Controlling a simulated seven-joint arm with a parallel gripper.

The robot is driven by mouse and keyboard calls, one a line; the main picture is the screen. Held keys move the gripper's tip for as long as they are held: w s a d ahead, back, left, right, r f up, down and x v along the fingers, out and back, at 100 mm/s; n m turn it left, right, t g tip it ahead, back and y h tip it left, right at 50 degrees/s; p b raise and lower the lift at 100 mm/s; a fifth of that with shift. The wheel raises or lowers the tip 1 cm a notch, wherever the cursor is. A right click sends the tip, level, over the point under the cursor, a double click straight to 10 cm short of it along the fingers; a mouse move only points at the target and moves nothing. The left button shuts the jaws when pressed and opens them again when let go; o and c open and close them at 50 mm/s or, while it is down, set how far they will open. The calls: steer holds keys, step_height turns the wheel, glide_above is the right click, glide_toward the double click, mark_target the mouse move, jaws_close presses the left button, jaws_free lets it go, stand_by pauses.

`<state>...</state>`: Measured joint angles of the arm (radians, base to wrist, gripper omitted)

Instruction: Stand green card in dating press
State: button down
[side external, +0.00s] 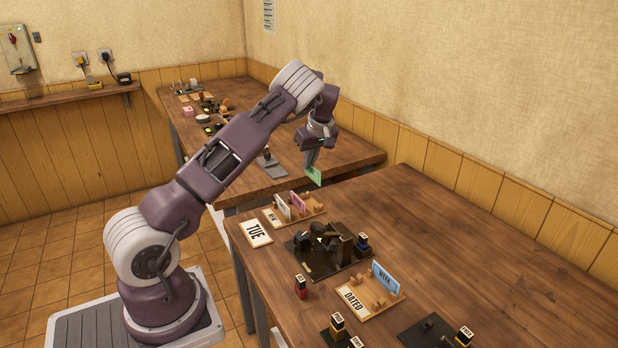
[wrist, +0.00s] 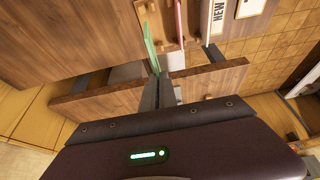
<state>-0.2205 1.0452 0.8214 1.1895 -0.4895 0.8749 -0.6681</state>
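The green card (side external: 315,177) hangs from the tips of my gripper (side external: 311,164), in the air near the gap between the two tables. In the wrist view the green card (wrist: 151,46) is seen nearly edge-on, sticking out beyond the fingers of my gripper (wrist: 159,82), which are shut on it. The press (side external: 330,247) is a dark mechanism on a black base plate on the near table, to the right of and nearer the camera than the card. The card is clear of the press. The inside of the press is too small to make out.
A wooden rack (side external: 300,209) marked NEW holds pink and white cards behind the press. A DATED rack (side external: 379,301) holds a blue card in front of it. The near table's right side (side external: 480,260) is clear.

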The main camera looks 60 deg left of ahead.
steer(key=s+d+f, duration=0.1)
steer(key=s+d, duration=0.1)
steer(key=d, duration=1.5)
steer(key=shift+d+f, duration=0.15)
steer(key=shift+f, duration=0.25)
steer(key=shift+f, duration=2.95)
steer(key=c, duration=1)
jaws_free()
steer(key=shift+c, duration=0.2)
